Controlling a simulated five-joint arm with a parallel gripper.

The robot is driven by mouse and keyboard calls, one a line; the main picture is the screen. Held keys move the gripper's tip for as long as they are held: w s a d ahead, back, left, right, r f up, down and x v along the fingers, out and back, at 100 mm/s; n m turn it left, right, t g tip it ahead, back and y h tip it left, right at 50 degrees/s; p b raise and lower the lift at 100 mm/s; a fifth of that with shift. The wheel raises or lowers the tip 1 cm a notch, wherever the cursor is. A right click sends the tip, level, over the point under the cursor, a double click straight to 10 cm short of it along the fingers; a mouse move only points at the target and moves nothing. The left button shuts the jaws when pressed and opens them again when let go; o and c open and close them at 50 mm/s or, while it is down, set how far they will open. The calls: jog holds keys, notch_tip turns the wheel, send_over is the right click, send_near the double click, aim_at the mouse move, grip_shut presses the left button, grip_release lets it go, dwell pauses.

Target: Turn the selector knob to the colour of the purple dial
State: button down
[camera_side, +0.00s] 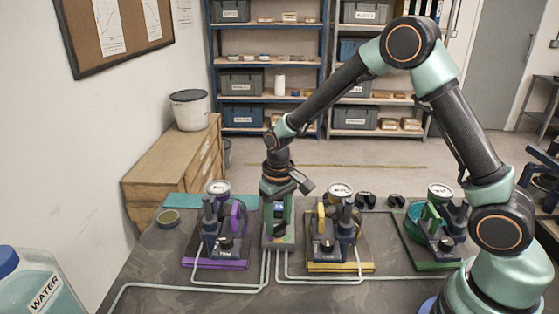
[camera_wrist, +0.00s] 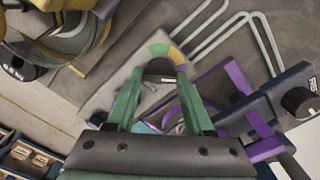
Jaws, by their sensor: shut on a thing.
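The selector knob (camera_wrist: 158,67) is a small dark knob on a light grey plate, seen between my fingertips in the wrist view. A colour arc (camera_wrist: 160,48) with green, yellow and purple parts curves around its far side. My gripper (camera_wrist: 160,76) is shut on the knob, with one green finger on each side. In the side view my gripper (camera_side: 279,222) points down over the grey selector box (camera_side: 279,243) and hides the knob. I cannot tell which colour the knob points to. The purple unit (camera_side: 215,264) stands left of the box, with a round white-faced dial (camera_side: 218,187) at its back.
A yellow unit (camera_side: 340,267) stands close right of the box, and a green unit (camera_side: 436,266) farther right. Pale tubes (camera_side: 190,286) run along the table front. A water container (camera_side: 42,287) is at the lower left. Shelves stand behind.

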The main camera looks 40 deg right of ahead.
aim_at(278, 224)
dwell(0.3)
jog(key=shift+c, duration=1.4)
grip_release()
notch_tip(278, 224, up, 12)
jog(key=shift+r, duration=0.15)
